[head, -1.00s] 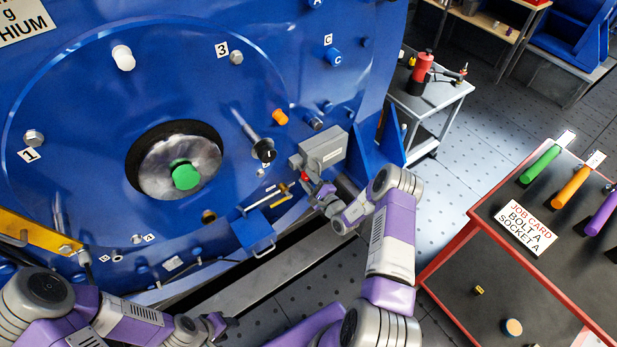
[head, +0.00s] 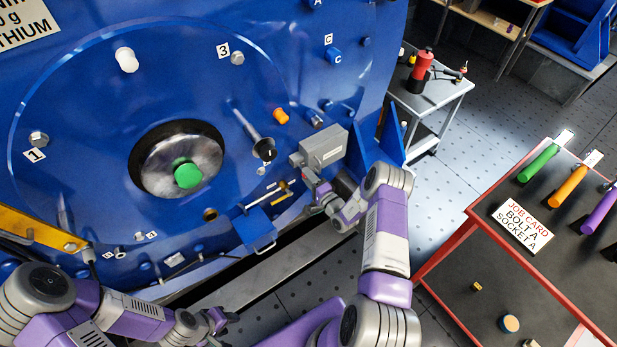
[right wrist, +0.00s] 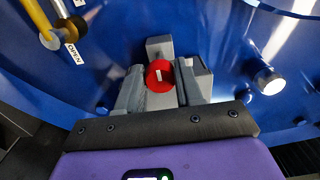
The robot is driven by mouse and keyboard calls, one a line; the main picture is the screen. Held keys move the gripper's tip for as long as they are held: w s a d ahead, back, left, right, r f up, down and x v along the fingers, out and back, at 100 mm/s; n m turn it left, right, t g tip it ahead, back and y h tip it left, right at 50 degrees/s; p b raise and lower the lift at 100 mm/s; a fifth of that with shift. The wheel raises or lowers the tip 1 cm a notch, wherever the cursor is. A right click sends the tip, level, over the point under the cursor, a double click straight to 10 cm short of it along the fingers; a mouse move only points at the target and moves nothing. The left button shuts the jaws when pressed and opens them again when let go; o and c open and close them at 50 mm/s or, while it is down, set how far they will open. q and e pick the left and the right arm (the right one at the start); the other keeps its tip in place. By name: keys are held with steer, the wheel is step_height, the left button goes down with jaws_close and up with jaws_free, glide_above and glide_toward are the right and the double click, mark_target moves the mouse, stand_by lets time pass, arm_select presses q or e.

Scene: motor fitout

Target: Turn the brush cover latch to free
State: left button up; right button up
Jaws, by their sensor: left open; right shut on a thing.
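A round red latch knob (right wrist: 160,76) with a white bar mark sits against a grey housing (right wrist: 197,75) in the right wrist view. The white bar stands nearly upright there. My right gripper (right wrist: 159,88) is shut on the knob, with one finger on each side. My left gripper (head: 222,320) is open and empty at the bottom, away from the motor face.
A blue bracket (head: 258,230) juts out below the grey box. A red-edged bench (head: 450,255) with coloured-handled tools stands at the right.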

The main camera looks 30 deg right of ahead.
stand_by(0.4)
steer(key=o, duration=1)
steer(key=s, duration=0.2)
steer(key=s+p, duration=0.1)
steer(key=s, duration=0.4)
steer(key=shift+s+d+p, duration=0.3)
steer(key=shift+s+p, duration=0.05)
steer(key=shift+p, duration=0.05)
